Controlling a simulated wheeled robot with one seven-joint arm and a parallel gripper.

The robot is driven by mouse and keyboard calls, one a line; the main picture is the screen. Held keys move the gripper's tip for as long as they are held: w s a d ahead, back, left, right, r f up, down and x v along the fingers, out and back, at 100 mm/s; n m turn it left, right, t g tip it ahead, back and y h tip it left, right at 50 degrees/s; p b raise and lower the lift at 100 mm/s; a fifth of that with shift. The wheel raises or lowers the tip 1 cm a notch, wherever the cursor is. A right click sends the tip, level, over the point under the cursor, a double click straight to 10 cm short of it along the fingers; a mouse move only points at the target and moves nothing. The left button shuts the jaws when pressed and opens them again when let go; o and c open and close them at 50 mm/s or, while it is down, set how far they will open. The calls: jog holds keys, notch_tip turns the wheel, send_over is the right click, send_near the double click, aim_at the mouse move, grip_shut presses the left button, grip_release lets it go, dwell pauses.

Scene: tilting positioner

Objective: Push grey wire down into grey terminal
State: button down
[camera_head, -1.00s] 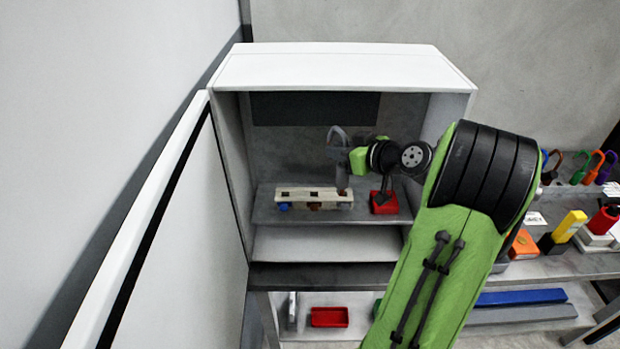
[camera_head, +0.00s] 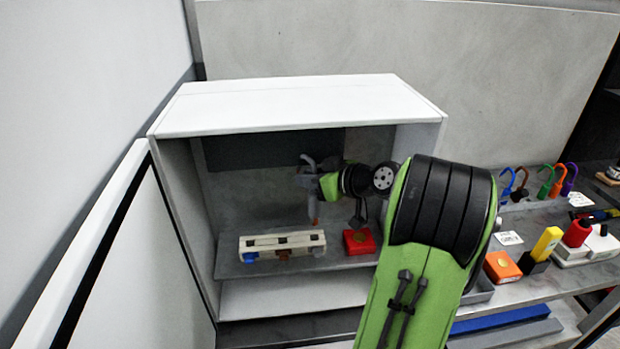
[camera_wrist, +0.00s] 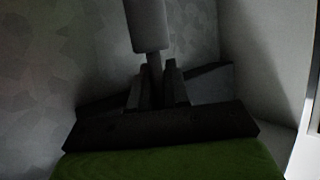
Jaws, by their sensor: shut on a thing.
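A pale terminal block (camera_head: 262,244) with dark openings along its top stands on the cabinet's inner shelf. Blue and brown parts show at its lower front; I cannot make out the grey terminal. My gripper (camera_head: 306,181) is above the block's right end, shut on the grey wire (camera_head: 308,160), whose curved top shows above the fingers. A thin brownish length hangs below the fingers toward the block; whether its end touches or enters an opening is unclear. In the wrist view, a thin dark stem with a thicker grey cylinder (camera_wrist: 147,25) stands between the jaws (camera_wrist: 153,88).
Cabinet walls and roof (camera_head: 300,105) enclose the arm's end. A white door (camera_head: 105,260) stands open at left. A bench with coloured items, including an orange box (camera_head: 501,266), is at right.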

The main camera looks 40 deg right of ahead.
notch_tip(320, 180, down, 4)
jog(key=b, duration=0.2)
jog(key=shift+w+r+b, duration=0.1)
jog(key=shift+b, duration=0.3)
jog(key=shift+r, duration=0.1)
jog(key=shift+b, duration=0.6)
dwell(1.0)
jog(key=shift+f+b, duration=2.05)
jog(key=shift+b, duration=0.1)
jog(key=c, duration=1)
grip_release()
